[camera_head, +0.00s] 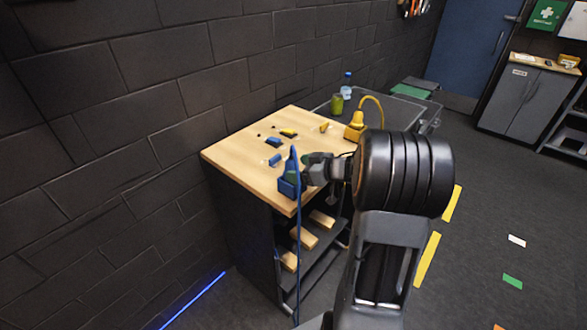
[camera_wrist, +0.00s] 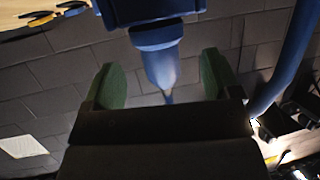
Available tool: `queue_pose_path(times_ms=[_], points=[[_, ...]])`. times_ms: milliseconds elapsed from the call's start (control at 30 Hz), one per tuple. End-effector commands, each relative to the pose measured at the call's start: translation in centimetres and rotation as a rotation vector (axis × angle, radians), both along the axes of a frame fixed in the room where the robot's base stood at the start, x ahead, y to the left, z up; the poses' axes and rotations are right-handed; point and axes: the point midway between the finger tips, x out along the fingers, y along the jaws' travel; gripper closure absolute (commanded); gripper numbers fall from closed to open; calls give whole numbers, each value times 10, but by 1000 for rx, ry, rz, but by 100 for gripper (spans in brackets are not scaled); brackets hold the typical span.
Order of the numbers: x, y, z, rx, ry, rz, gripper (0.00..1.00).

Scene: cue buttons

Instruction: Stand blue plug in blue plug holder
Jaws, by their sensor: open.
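The blue plug holder (camera_head: 288,188) is a blue block at the front right edge of the wooden tabletop. The blue plug (camera_head: 293,162) stands upright in it, with a blue cable hanging down past the table edge. In the wrist view the holder (camera_wrist: 150,12) is a dark blue block at the top, and the plug (camera_wrist: 158,62) extends from it, tapering to a paler end. My gripper (camera_head: 311,168) is beside the plug from the right. In the wrist view my gripper (camera_wrist: 160,80) has its green-padded fingers apart on either side of the plug, with gaps showing.
A yellow plug in its holder (camera_head: 355,128) with a looping cable stands at the table's right corner. Small blue pieces (camera_head: 274,142) and yellow pieces (camera_head: 288,132) lie on the wooden tabletop (camera_head: 240,152). A green can (camera_head: 337,104) and a bottle stand behind. A brick wall borders the left.

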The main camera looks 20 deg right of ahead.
Motion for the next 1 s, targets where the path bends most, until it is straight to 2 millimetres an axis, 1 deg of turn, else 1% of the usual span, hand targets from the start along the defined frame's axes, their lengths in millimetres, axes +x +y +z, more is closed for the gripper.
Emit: queue_pose_path(times_ms=[33,300,500,700,1000], points=[[-8,-8,4,-1,-3,-6,17],[-50,-37,23,-1,-1,-5,17],[-71,-53,32,-1,-1,-4,17],[-81,-59,36,0,0,-1,17],[-83,-60,37,1,1,1,17]])
